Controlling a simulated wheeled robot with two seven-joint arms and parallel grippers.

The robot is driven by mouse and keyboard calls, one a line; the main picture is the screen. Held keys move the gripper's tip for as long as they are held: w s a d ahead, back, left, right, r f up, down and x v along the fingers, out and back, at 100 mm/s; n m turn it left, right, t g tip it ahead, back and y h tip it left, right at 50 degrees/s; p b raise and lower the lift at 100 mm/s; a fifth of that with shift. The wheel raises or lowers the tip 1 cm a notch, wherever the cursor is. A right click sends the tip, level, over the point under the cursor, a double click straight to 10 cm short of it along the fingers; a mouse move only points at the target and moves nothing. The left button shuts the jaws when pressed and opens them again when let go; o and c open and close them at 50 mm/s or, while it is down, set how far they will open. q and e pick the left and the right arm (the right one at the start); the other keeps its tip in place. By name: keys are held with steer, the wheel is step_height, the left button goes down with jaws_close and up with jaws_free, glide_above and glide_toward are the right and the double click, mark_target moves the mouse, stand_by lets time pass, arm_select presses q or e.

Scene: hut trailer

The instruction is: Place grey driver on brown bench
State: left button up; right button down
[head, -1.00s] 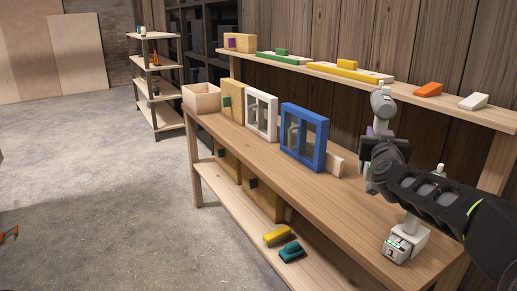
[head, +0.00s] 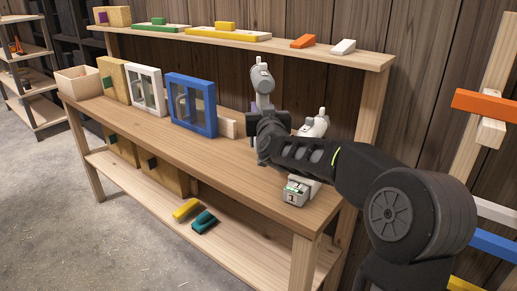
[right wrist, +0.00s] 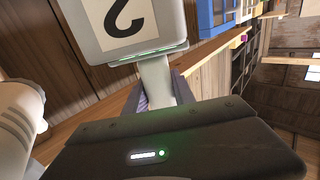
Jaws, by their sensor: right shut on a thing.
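The grey driver (head: 262,80) is upright in the head view, its head above my right gripper (head: 263,142). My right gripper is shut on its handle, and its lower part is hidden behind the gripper. In the right wrist view the handle (right wrist: 156,82) is between the fingers, with the grey base (right wrist: 135,25) and its dark numeral label close by. The brown bench (head: 150,132) runs below and behind the gripper. I cannot tell whether the held driver touches it. My left gripper is not in view.
A whiter driver (head: 316,126) stands on the bench beside my right forearm, its base near the front edge. Blue (head: 190,104) and white (head: 146,90) framed windows and a wooden box (head: 84,82) occupy the bench's left half. A shelf (head: 350,55) runs above.

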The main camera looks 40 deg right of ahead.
step_height(320, 180, down, 6)
steer(key=shift+r+b, duration=0.15)
steer(key=shift+b, duration=0.3)
steer(key=shift+f, duration=0.55)
steer(key=shift+f, duration=0.1)
step_height(320, 180, down, 4)
steer(key=shift+f, duration=0.2)
steer(key=c, duration=1.5)
jaws_free()
steer(key=shift+f, duration=0.2)
steer(key=o, duration=0.5)
steer(key=shift+c, duration=0.2)
